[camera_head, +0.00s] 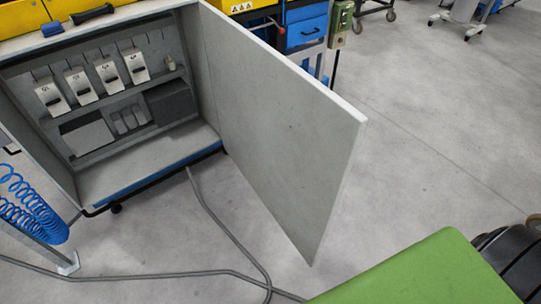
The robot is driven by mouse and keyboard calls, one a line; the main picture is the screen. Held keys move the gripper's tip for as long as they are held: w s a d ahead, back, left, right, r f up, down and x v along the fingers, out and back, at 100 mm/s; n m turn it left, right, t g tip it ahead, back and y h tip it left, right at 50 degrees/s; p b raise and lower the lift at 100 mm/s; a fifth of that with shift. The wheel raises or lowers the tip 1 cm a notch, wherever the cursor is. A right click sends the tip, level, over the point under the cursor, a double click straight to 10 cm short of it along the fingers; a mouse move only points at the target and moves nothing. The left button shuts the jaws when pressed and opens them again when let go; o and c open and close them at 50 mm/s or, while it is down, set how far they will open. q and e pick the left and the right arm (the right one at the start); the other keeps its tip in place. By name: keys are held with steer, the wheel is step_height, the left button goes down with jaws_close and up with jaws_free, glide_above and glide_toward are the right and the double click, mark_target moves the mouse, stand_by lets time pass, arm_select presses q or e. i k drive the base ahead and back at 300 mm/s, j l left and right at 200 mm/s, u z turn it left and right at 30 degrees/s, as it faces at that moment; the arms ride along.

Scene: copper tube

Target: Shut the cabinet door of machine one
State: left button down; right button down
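The cabinet (150,168) of a yellow-topped machine stands open at the upper left. Its grey door (275,125) is swung wide out to the right of the opening, with its free edge toward me. Inside the cabinet are several white switch units (78,84) and dark boxes (172,100). I cannot make out a label saying which machine this is. Neither of my grippers shows in the head view, and nothing is seen touching the door.
A green surface (425,275) fills the lower right corner, with a black ribbed part (508,258) beside it. Grey cables (225,232) lie on the floor before the cabinet. A blue coiled hose (30,205) hangs at left. The floor (440,130) right of the door is clear.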

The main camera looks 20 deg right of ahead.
mark_target(296, 142)
steer(key=l+u, duration=0.15)
steer(key=l, duration=0.3)
steer(key=k+l+u, duration=0.15)
steer(key=l, duration=0.3)
steer(key=k+l+u, duration=0.15)
steer(key=l, duration=0.25)
steer(key=k+l+u, duration=0.15)
steer(key=l, duration=0.3)
steer(key=k+l+u, duration=0.15)
steer(key=l, duration=0.25)
steer(key=i+l, duration=0.1)
steer(key=l, duration=0.4)
steer(key=i+l+u, duration=0.15)
steer(key=l, duration=0.8)
steer(key=i+u, duration=0.05)
